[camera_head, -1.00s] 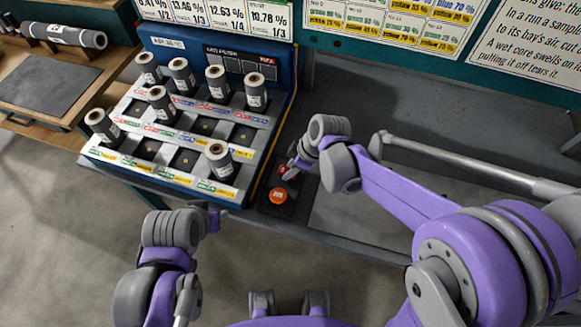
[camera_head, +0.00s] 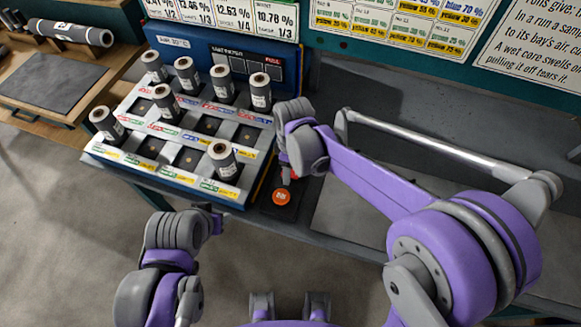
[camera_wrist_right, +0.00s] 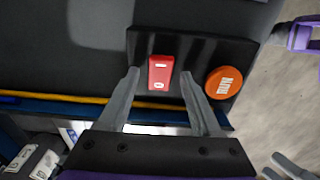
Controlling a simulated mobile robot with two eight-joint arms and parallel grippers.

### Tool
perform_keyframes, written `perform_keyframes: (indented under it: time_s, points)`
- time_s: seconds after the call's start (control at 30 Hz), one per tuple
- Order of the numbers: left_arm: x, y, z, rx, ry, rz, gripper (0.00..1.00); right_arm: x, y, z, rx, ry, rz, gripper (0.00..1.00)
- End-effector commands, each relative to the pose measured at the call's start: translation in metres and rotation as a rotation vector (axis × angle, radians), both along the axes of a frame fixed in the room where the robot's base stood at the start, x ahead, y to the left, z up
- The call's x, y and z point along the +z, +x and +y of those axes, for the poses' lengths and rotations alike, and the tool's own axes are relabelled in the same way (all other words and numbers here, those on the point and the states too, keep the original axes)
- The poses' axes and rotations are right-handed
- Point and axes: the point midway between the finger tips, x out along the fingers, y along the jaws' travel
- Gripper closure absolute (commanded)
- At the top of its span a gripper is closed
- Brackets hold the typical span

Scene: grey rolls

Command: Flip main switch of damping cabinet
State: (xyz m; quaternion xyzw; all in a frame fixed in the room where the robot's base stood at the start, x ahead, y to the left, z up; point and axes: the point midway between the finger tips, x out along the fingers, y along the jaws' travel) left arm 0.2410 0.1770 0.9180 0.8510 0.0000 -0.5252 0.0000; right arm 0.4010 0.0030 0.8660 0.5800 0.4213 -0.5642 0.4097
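The blue damping cabinet (camera_head: 262,52) holds a sloped rack of grey rolls. Beside its right edge a black switch plate (camera_wrist_right: 205,50) carries a red rocker switch (camera_wrist_right: 161,72) and a round orange button (camera_wrist_right: 223,82). In the head view the orange button (camera_head: 282,197) is clear, while the red switch is mostly hidden by my right wrist. My right gripper (camera_wrist_right: 160,75) is open above the plate, its fingertips on either side of the red switch with gaps showing. My left gripper (camera_head: 216,214) hangs in front of the rack, away from it; its fingers are too small to read.
Several grey rolls (camera_head: 220,160) stand in the rack, among empty slots. At the far left, a wooden table (camera_head: 75,122) bears a dark mat and a lying roll. Posters cover the wall behind.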

Motion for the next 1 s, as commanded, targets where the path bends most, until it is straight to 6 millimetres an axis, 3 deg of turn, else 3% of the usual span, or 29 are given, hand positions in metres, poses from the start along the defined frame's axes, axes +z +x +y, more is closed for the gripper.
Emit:
perform_keyframes:
  time_s: [0.37, 0.8, 1.0]
  points:
    - [0.001, 0.0, 0.0, 0.0, 0.0, 0.0, 0.5, 0.007, 0.0, 0.0, 0.0, 0.001, 0.0, 0.32]
    - [0.008, 0.002, 0.0, 0.0, 0.0, -0.004, 0.5, 0.087, -0.001, -0.002, 0.001, 0.001, 0.0, 0.32]
    - [0.009, 0.003, 0.0, 0.0, 0.0, -0.005, 0.5, 0.106, -0.001, -0.003, 0.0, 0.001, 0.0, 0.32]
